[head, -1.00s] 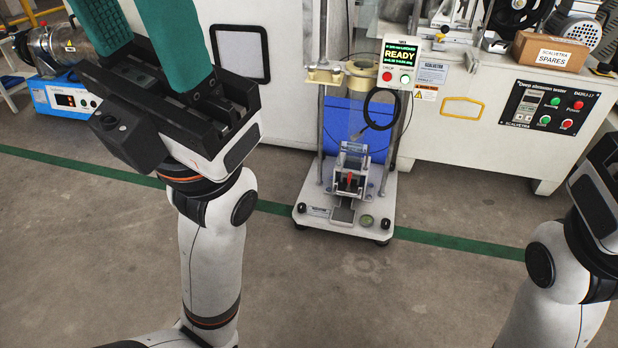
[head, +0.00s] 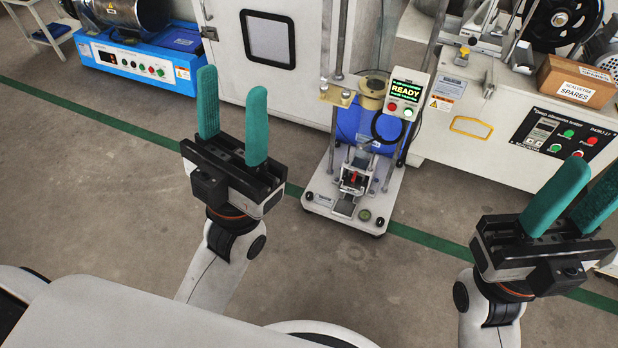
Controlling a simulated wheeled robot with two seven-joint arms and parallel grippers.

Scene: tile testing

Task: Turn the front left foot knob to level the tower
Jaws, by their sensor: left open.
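The tower (head: 335,130) stands on the floor at centre, a white base plate (head: 328,207) with upright posts. The front left foot knob (head: 309,195) is a small black knob at the plate's front left corner. Another black knob (head: 380,222) is at the front right. A round greenish level (head: 364,215) sits on the plate near the front edge. My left gripper (head: 232,87) is open and empty, its teal fingers pointing up, left of the tower and apart from it. My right gripper (head: 592,176) appears open and empty at the far right, one finger cut by the frame edge.
The tower's control box (head: 407,95) reads READY. A white cabinet (head: 225,70) and a white tester bench (head: 480,155) stand behind. A blue machine (head: 140,65) is at the back left, a SPARES box (head: 575,82) at the back right. The floor in front of the tower is clear.

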